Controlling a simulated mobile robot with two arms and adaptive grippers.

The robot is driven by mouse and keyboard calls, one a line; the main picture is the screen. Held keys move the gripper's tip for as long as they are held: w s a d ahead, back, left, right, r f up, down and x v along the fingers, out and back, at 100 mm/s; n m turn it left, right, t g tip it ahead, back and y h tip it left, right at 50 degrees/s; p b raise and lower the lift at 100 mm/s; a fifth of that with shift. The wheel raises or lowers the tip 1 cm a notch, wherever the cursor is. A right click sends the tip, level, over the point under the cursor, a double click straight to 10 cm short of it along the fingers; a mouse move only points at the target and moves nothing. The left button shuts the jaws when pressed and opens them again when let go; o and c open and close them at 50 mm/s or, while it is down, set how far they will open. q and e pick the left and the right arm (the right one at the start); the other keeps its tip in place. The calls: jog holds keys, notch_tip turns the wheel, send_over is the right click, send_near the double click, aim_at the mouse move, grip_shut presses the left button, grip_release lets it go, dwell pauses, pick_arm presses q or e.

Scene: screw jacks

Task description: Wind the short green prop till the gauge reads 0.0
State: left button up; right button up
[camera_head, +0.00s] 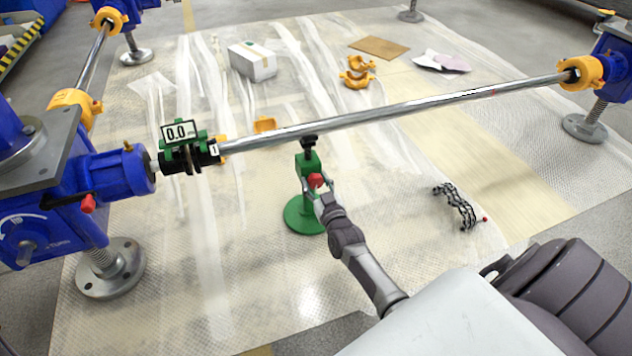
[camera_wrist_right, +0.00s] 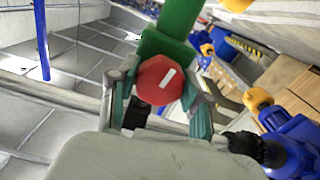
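The short green prop (camera_head: 305,212) stands upright on its round base under the long steel bar (camera_head: 400,108). Its black top (camera_head: 309,141) is at the bar's underside; I cannot tell whether they touch. The gauge (camera_head: 179,132), in a green holder at the bar's left end, reads 0.0. My right gripper (camera_head: 318,192) is at the prop's red knob (camera_head: 316,180). In the right wrist view its fingers (camera_wrist_right: 160,92) flank the red knob (camera_wrist_right: 158,79) closely on both sides and appear shut on it. My left gripper is not in view.
Blue stands with yellow clamps (camera_head: 580,73) hold the bar's ends. A white box (camera_head: 252,62), yellow clamp parts (camera_head: 357,72), a brown board (camera_head: 379,47) and a black wire-like piece (camera_head: 457,205) lie on the sheeted floor. Floor left of the prop is clear.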

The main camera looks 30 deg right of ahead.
jog(key=o, duration=0.3)
notch_tip(320, 180, up, 10)
dwell(0.6)
dwell(1.6)
